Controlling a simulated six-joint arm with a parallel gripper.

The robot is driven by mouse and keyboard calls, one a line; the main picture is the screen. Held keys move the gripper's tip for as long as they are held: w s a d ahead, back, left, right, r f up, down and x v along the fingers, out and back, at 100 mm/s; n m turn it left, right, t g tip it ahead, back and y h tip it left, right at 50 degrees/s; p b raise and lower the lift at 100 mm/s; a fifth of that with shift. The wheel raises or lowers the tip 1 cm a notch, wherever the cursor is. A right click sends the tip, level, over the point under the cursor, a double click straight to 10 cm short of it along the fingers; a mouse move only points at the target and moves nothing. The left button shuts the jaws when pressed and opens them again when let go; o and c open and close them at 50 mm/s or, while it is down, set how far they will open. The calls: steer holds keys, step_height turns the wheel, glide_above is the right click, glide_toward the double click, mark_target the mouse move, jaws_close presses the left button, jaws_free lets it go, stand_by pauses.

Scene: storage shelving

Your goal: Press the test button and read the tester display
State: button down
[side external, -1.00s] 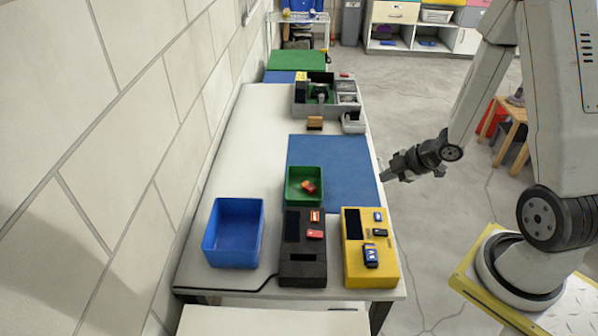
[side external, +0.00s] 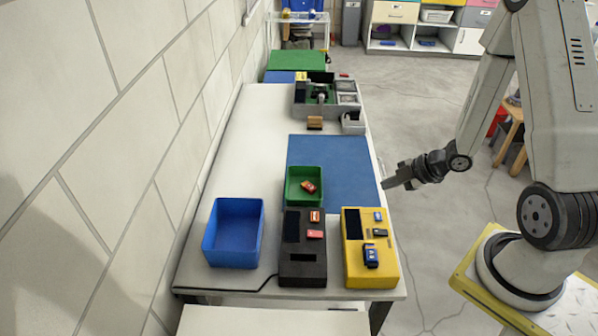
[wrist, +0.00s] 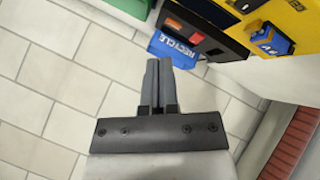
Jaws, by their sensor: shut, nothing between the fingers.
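A yellow box (side external: 385,272) with a dark screen (side external: 352,223) and small parts on its face lies at the table's near right. A blue block (side external: 371,256) sits on its lower part. Left of it is a black box (side external: 303,270) with a dark panel (side external: 292,226), an orange piece (side external: 315,216) and a red piece (side external: 315,234). Which part is the test button, and any reading, are too small to tell. My gripper (side external: 387,184) is shut and empty, off the table's right edge, beyond the yellow box. The wrist view shows its closed fingers (wrist: 158,66) apart from both boxes.
A blue bin (side external: 234,205), marked RECYCLE in the wrist view (wrist: 172,48), stands left of the black box. A green tray (side external: 305,172) holds a small red and dark item. A grey organizer (side external: 310,110) stands farther back.

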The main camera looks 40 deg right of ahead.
mark_target(381, 216)
steer(key=shift+f, duration=4.2)
steer(key=shift+f, duration=0.8)
steer(key=shift+r, duration=0.8)
steer(key=shift+r, duration=0.1)
steer(key=shift+r, duration=2.4)
